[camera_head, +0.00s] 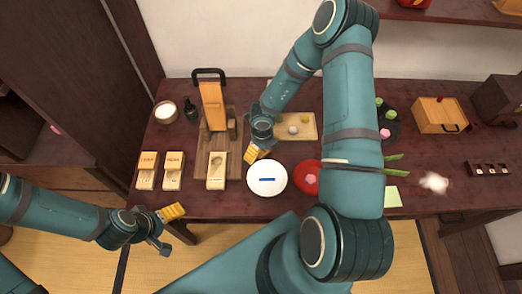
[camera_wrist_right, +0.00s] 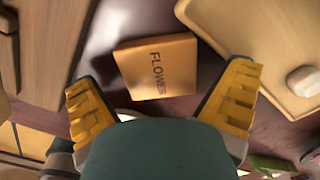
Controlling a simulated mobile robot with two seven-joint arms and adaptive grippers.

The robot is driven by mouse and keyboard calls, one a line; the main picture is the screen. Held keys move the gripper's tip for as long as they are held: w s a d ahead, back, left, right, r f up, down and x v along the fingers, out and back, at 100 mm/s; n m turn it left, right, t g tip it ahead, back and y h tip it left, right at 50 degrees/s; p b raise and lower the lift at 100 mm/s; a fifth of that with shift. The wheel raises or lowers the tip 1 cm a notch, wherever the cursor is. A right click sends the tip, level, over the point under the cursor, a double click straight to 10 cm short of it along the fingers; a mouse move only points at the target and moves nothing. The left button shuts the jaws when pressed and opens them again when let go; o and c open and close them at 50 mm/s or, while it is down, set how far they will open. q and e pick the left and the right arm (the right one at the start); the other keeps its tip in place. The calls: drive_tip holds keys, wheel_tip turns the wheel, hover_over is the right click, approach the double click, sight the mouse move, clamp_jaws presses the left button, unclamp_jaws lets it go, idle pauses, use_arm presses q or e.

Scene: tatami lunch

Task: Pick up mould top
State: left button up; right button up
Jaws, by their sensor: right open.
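The mould top is a light wooden block marked FLOWER (camera_wrist_right: 157,66). It lies on the dark table in the right wrist view, between the board and the tray. My right gripper (camera_wrist_right: 163,90) is open, with one yellow finger to each side of the block and nothing held. In the head view my right gripper (camera_head: 257,150) hangs over that spot and hides the block. The open mould (camera_head: 216,172) with a flower-shaped hollow stands to its left. My left gripper (camera_head: 168,229) is open and empty in front of the table's near edge.
A white plate (camera_head: 267,190) and a red round dish (camera_head: 308,178) lie close to the right gripper. The tray (camera_head: 308,121) is behind it. Two closed moulds (camera_head: 147,171) (camera_head: 173,171) stand at the left. An orange wooden press (camera_head: 212,104) rises from the board (camera_head: 192,148).

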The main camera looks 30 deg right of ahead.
drive_tip(key=c, duration=1.1)
